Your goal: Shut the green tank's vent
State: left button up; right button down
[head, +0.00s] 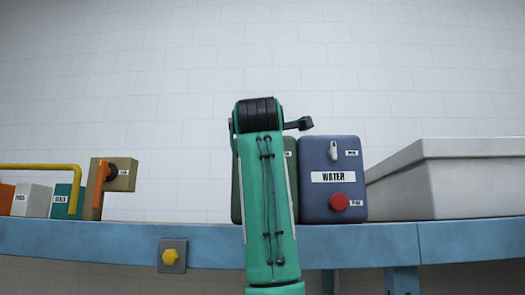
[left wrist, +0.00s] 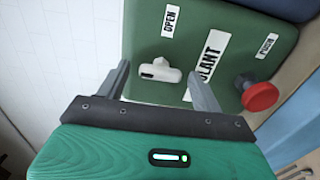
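The green tank (head: 291,180) stands on the blue shelf in the head view, mostly hidden behind my left arm. In the left wrist view its green front (left wrist: 222,25) fills the upper right, with a partly covered label ending in "LANT". Its white vent handle (left wrist: 158,71) sits below an "OPEN" label (left wrist: 171,20); its exact setting is hard to tell. My left gripper (left wrist: 158,73) is open, with one finger on each side of the handle; I cannot tell whether they touch it. My right gripper is not in view.
A red knob (left wrist: 258,95) sticks out of the green tank, right of the fingers. The blue "WATER" tank (head: 318,205) stands close to its right, then a grey bin (head: 450,185). Left are a tan box (head: 122,172) with an orange handle and a yellow rail (head: 45,166).

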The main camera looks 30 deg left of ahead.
pick_arm(q)
jog(key=b+v, duration=0.6)
jog(key=v, duration=0.8)
jog(key=shift+w, duration=0.1)
